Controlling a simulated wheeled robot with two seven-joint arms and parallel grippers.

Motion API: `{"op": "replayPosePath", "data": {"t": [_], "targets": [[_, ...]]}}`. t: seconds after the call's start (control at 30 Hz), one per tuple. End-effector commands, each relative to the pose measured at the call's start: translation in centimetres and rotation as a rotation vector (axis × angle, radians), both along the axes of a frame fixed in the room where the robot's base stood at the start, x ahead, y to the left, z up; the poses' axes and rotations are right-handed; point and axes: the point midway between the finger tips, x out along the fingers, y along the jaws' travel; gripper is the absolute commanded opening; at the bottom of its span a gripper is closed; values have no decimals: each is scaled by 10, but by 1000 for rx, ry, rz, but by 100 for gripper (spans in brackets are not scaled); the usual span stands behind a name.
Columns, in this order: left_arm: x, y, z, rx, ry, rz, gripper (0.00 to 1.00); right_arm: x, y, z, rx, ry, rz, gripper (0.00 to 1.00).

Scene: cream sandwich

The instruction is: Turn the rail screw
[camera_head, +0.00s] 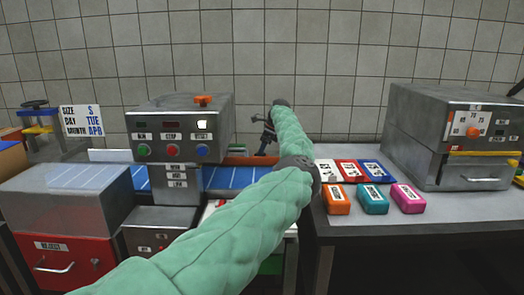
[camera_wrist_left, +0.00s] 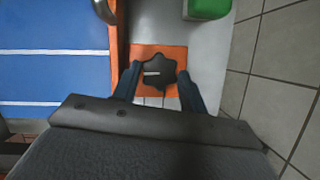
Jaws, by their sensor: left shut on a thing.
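The rail screw is a dark, lobed knob (camera_wrist_left: 153,70) on an orange plate (camera_wrist_left: 174,54) in the left wrist view, with a pale mark on its top. My left gripper (camera_wrist_left: 159,82) has one finger on each side of the knob and is shut on it. In the head view my left gripper (camera_head: 266,134) is small and reaches past the blue conveyor at the back, partly hidden by my green-sleeved arm. The knob cannot be made out in the head view. My right gripper is in neither view.
The blue conveyor belt (camera_wrist_left: 52,72) runs beside the orange rail (camera_wrist_left: 114,45). A green block (camera_wrist_left: 208,8) lies near the plate. A control box with buttons (camera_head: 178,127) stands left of my arm. Coloured blocks and a grey machine (camera_head: 410,128) stand on the right table.

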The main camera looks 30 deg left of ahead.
Motion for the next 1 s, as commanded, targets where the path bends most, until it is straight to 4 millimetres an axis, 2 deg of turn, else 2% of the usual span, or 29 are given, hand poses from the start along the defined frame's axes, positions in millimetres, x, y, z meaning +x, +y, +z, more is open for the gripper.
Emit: {"op": "replayPosePath", "data": {"t": [0.2, 0.43, 1.0], "targets": [[2, 2, 1, -1, 1, 195, 20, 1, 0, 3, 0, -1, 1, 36], [3, 2, 2, -1, -2, 339, 20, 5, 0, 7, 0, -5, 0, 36], [4, 2, 1, -1, -4, 473, 20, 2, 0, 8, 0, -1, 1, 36]]}}
